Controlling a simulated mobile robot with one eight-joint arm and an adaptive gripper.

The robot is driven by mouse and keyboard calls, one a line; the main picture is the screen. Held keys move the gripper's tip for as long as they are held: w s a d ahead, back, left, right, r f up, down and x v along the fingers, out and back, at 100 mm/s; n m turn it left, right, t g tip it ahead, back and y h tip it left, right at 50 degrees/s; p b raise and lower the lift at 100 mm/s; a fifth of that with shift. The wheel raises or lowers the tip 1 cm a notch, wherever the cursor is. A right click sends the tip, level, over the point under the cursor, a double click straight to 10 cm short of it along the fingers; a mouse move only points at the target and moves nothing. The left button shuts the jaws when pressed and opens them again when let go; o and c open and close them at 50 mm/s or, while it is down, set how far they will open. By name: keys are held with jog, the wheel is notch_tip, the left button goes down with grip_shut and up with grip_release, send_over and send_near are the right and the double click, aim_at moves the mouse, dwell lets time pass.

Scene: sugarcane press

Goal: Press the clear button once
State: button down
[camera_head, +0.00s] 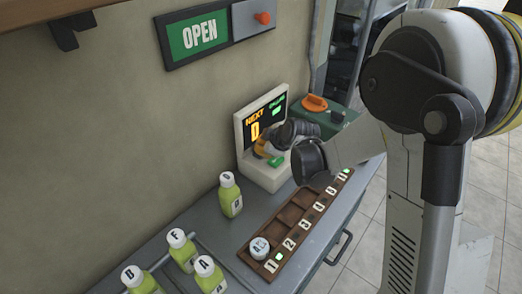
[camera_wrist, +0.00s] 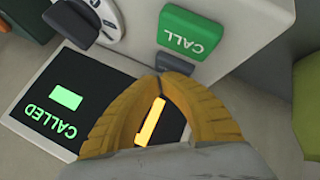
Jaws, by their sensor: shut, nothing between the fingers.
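The white call unit (camera_head: 262,175) stands on the grey counter, with a dark screen showing "NEXT" and "CALLED". My gripper (camera_head: 266,156) is in front of it, above its sloped base. In the wrist view my gripper's yellow fingers (camera_wrist: 172,76) are shut together and empty. Their tips are at a dark grey button (camera_wrist: 178,65), partly hidden behind them; I cannot tell whether they touch it. No label is readable on this button, so I cannot confirm it is the clear button. A green "CALL" button (camera_wrist: 190,32) sits beside it.
A brown numbered tray (camera_head: 290,225) with one white-capped item lies in front of the unit. Several green bottles (camera_head: 230,195) stand to the left. A green box with an orange knob (camera_head: 314,103) is behind, right of the unit.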

aim_at(257, 130)
jog(key=shift+r+p, duration=0.55)
jog(key=shift+r, duration=0.35)
jog(key=shift+r, duration=0.1)
jog(key=shift+r+p, duration=1.75)
jog(key=shift+r, duration=0.65)
jog(key=shift+r, duration=0.15)
jog(key=s+d+r+m+h, duration=0.1)
jog(key=s+d+r+m, duration=0.35)
jog(key=s+r, duration=0.3)
jog(key=s+d+r+m+h, duration=0.1)
jog(key=s+d+m, duration=0.2)
jog(key=s, duration=0.4)
jog(key=s+d+r+m+h, duration=0.1)
jog(key=s+d+m, duration=0.2)
jog(key=s, duration=0.5)
jog(key=s+d+r+m+g+h, duration=0.1)
jog(key=s+d+m, duration=0.1)
jog(key=s+m, duration=0.2)
jog(key=s, duration=0.3)
jog(key=shift+s+d, duration=0.4)
